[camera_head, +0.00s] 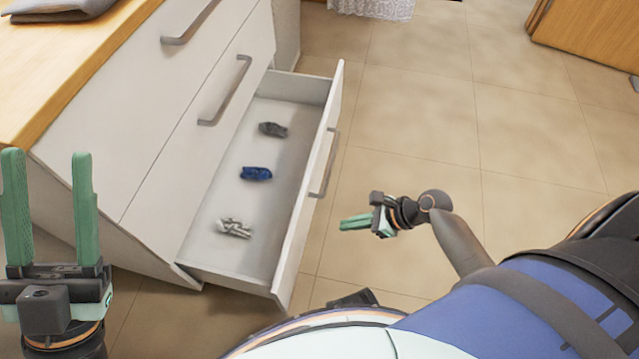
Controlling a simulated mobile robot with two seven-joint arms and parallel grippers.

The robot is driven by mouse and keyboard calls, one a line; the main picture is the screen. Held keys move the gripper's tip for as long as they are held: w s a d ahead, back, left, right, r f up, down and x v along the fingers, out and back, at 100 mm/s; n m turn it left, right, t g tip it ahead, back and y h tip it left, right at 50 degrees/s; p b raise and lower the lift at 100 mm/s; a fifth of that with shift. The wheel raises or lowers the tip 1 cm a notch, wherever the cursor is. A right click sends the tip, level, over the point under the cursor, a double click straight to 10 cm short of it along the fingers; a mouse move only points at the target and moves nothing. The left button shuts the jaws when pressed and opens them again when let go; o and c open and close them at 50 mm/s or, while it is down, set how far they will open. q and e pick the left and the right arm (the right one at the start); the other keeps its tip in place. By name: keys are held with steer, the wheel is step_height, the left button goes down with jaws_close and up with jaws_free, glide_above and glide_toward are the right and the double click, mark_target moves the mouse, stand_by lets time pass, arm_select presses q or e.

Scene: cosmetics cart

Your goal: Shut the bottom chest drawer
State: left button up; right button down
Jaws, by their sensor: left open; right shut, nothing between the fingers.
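The bottom drawer (307,205) of the white chest (122,128) is pulled well out, its front panel standing clear of the chest face. Inside lie a dark grey item (272,129), a blue item (256,174) and a light grey item (234,228). The drawer has a grey bar handle (327,165) on its outer face. My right gripper (343,223) is shut and empty, to the right of the drawer front and apart from it, fingers pointing left toward it. My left gripper (48,185) is open and empty at the far left, in front of the chest's near side.
The two upper drawers, with handles (190,22) and (226,92), are closed. A folded grey cloth (58,8) lies on the wooden top (70,58). Tiled floor (420,110) to the right is clear. A wooden piece of furniture (590,32) stands at the upper right.

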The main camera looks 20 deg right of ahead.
mark_target(296, 229)
steer(key=b+x, duration=0.2)
steer(key=x, duration=0.1)
steer(key=r+b+x, duration=0.1)
steer(key=b+x, duration=0.1)
steer(key=x, duration=0.2)
steer(key=a+b+x, duration=0.1)
steer(key=b+x, duration=0.1)
steer(key=x, duration=0.2)
steer(key=shift+w+a, duration=0.2)
steer(key=shift+w, duration=0.25)
steer(key=shift+w+a+r+b, duration=0.1)
steer(key=shift+w+a+b, duration=0.2)
steer(key=shift+a+b, duration=0.15)
arm_select(q)
step_height(296, 229, down, 8)
steer(key=shift+w+d, duration=0.2)
steer(key=shift+d, duration=0.25)
steer(key=shift+r, duration=0.15)
arm_select(e)
steer(key=shift+r, duration=0.1)
